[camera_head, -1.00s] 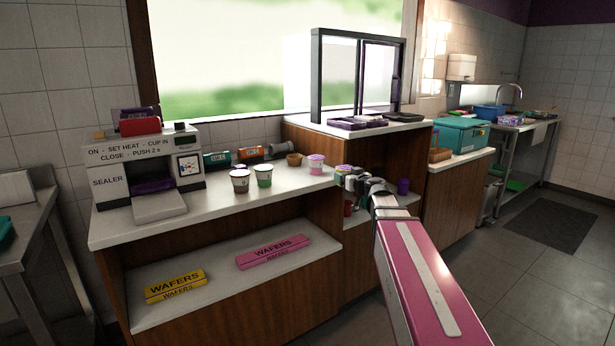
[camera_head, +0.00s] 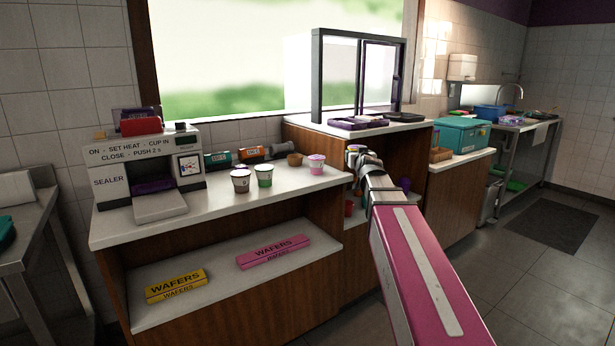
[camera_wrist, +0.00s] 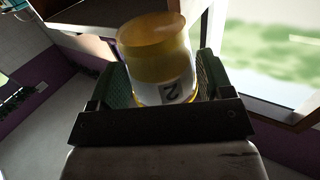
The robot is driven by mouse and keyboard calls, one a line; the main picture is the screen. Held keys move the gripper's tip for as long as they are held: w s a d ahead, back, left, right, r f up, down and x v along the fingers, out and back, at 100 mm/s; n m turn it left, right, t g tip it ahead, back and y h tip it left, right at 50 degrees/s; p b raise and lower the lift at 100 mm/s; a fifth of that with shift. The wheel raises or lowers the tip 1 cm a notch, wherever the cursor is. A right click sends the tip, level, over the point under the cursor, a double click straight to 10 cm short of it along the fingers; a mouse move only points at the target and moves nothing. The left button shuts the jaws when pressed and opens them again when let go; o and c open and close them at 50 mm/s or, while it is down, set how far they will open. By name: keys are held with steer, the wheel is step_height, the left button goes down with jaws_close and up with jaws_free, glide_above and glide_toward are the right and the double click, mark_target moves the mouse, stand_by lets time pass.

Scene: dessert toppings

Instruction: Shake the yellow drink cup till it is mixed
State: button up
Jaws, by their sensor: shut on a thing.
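The yellow drink cup (camera_wrist: 155,55) fills the middle of the wrist view, with a translucent amber lid or top and a white label bearing a "2". My gripper (camera_wrist: 160,82) is shut on it, with a green-lined finger on each side. The cup looks slightly tilted in that view. In the head view my gripper (camera_head: 356,153) is raised near the right end of the counter, and the cup is almost wholly hidden by my own arm there. I cannot tell whether its contents are mixed.
The counter (camera_head: 215,205) holds a sealer (camera_head: 110,181), a white-and-brown cup (camera_head: 241,182), a green cup (camera_head: 264,177) and a pink-lidded cup (camera_head: 316,164). A raised window frame (camera_head: 317,80) stands behind. Wafer boxes (camera_head: 272,252) lie on the shelf below.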

steer(key=shift+h, duration=0.3)
step_height(320, 180, up, 9)
steer(key=shift+w+f, duration=0.1)
step_height(320, 180, down, 6)
steer(key=shift+r, duration=3.2)
step_height(320, 180, down, 7)
steer(key=shift+r, duration=0.3)
